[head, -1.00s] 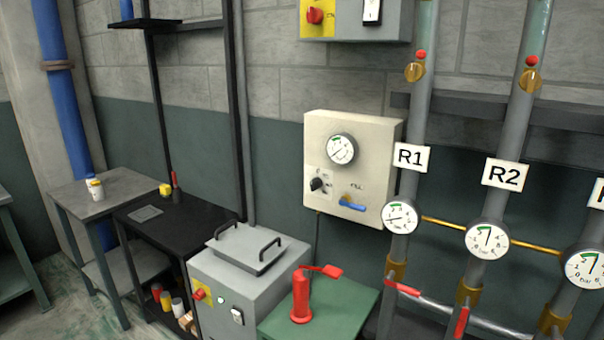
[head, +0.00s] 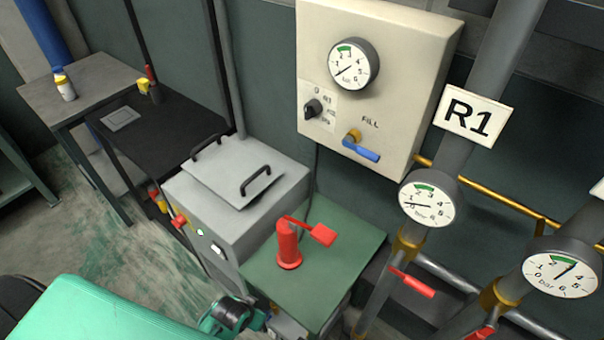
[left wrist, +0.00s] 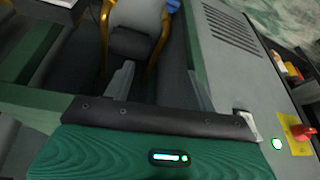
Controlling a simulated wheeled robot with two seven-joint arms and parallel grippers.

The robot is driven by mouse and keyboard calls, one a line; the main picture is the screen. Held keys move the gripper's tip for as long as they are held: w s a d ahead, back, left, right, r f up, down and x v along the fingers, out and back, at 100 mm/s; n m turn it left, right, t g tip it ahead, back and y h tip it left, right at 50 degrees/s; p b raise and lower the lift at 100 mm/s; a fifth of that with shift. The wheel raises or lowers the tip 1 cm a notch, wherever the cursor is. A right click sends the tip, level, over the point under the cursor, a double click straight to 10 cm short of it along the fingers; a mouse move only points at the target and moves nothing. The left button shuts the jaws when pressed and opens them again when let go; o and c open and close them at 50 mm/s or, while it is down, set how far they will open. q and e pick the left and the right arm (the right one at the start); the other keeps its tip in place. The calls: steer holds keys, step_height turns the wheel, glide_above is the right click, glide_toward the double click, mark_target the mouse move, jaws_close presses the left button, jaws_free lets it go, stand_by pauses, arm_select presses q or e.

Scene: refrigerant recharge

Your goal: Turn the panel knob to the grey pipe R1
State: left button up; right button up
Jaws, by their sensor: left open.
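The black panel knob (head: 312,109) sits on the cream wall panel (head: 428,70), at its lower left, with small markings around it including R1. Its exact pointing direction is too small to tell. The grey pipe R1 (head: 503,62) stands right of the panel, with its white R1 sign (head: 474,114) and a gauge (head: 427,200). My left arm comes in at the bottom left of the head view, well below the knob. In the left wrist view my left gripper (left wrist: 160,88) is open and empty, its two fingers apart. My right gripper is not in view.
A grey lidded machine (head: 240,185) and a green stand (head: 345,245) with a red hand pump (head: 288,245) stand below the panel. The panel also has a gauge (head: 353,66) and a blue fill lever (head: 360,150). Space directly before the knob is clear.

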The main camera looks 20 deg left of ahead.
arm_select(q)
steer(key=w+r+t, duration=0.2)
steer(key=w+r, duration=0.1)
steer(key=r, duration=0.6)
steer(key=w+r+t, duration=0.1)
steer(key=w+r, duration=0.2)
steer(key=r, duration=0.5)
steer(key=m+t+h+p, duration=0.2)
steer(key=t+h, duration=0.4)
steer(key=t, duration=0.4)
glide_toward(306, 114)
steer(key=p+x, duration=0.3)
steer(key=x, duration=0.6)
steer(key=shift+a, duration=0.1)
steer(key=shift+w+d, duration=0.2)
steer(key=shift+w, duration=0.3)
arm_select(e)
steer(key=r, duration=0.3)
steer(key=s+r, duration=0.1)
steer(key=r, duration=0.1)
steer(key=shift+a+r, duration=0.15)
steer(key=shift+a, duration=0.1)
arm_select(q)
steer(key=shift+c, duration=0.9)
steer(key=c, duration=0.8)
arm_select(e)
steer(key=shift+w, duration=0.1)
